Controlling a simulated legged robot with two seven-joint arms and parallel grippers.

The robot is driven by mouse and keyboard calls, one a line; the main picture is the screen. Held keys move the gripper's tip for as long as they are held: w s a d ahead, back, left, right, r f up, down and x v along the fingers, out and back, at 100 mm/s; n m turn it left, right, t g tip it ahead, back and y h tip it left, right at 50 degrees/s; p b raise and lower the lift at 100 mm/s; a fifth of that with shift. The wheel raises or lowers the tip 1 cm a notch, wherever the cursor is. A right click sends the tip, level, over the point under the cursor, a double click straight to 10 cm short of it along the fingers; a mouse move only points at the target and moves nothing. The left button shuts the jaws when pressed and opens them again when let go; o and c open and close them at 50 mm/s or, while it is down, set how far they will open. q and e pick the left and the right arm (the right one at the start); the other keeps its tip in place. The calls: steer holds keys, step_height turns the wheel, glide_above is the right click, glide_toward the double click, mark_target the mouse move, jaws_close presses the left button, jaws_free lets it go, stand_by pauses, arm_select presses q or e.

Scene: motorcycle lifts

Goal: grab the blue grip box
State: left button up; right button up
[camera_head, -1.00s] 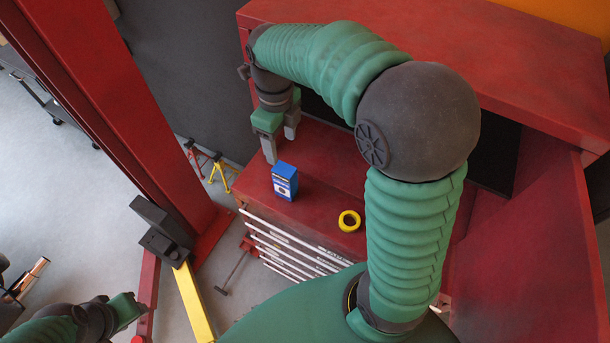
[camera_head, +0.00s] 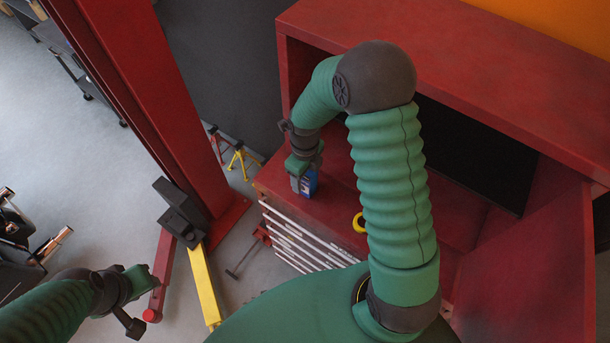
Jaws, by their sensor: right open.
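The blue grip box (camera_head: 310,186) stands on the red top of the tool cabinet, near its left end. My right gripper (camera_head: 300,180) is over the box, pointing down, and hides much of it. Its jaws are open; whether both fingers are beside the box or touching it cannot be told. My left gripper (camera_head: 145,283) is at the lower left, away from the cabinet, over the floor area. Its finger gap does not show clearly.
The red cabinet (camera_head: 275,180) has several white-edged drawers. A yellow roll (camera_head: 359,223) lies on it, partly behind my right arm. A red lift post (camera_head: 140,90) with a yellow arm (camera_head: 202,290) stands left. Yellow and red stands (camera_head: 240,160) are on the floor behind.

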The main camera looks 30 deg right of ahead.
steer(key=shift+s+d, duration=0.1)
steer(key=shift+d, duration=0.15)
steer(key=c, duration=1)
jaws_close()
steer(key=shift+a, duration=0.1)
steer(key=shift+r+b, duration=0.5)
steer(key=shift+r, duration=0.05)
steer(key=s+a+r+b, duration=0.4)
steer(key=s+a+b, duration=0.1)
steer(key=s+a, duration=0.6)
steer(key=shift+s+b, duration=0.35)
